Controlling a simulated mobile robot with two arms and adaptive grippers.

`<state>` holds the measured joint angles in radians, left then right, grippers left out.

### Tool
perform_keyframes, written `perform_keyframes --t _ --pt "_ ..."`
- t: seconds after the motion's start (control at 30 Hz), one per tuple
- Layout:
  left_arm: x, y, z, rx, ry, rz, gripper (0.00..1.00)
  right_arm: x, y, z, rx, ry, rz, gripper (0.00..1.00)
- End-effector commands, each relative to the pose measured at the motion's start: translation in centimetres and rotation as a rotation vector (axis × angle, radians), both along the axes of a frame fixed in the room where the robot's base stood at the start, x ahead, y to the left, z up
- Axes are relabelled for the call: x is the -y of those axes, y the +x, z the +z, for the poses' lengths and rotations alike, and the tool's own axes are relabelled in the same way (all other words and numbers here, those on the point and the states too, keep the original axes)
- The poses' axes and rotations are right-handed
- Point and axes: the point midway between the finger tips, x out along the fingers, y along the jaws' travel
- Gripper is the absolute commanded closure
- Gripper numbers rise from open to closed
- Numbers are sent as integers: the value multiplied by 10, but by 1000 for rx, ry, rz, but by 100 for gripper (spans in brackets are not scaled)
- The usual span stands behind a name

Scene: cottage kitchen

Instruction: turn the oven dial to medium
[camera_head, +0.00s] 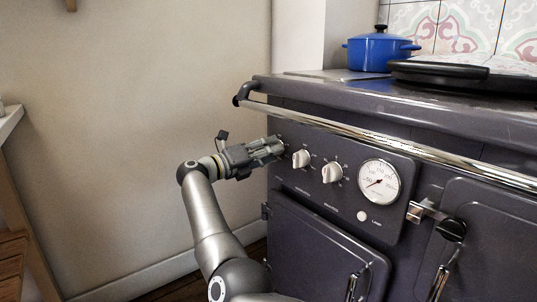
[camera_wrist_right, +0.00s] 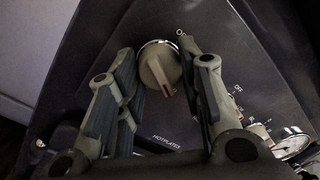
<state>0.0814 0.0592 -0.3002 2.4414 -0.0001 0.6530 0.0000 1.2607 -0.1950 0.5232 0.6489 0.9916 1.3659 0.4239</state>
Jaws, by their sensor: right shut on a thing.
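The dark oven front carries a control panel (camera_head: 345,203) with a row of cream dials. My right gripper (camera_head: 280,147) is at the left end of the row and hides the dial there. My left gripper is out of view.
A round temperature gauge (camera_head: 378,188) is right of the dials, with a small lamp (camera_head: 362,216) below it. A chrome rail (camera_head: 390,141) runs across above the panel. A blue pot (camera_head: 380,50) stands on top. A door latch (camera_head: 437,219) juts out at right.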

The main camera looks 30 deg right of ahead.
Motion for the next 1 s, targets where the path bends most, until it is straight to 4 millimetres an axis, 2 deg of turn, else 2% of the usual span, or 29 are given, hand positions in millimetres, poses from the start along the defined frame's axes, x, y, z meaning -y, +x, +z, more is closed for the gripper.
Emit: perform_keyframes --t 0.5,0.53,0.67,1.0 --pt "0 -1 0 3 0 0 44 0 0 -1 15 4 1 89" --pt "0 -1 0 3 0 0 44 0 0 -1 15 4 1 62" --pt "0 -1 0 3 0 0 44 0 0 -1 15 3 1 45" --pt "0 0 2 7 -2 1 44 -1 0 0 16 2 1 43"
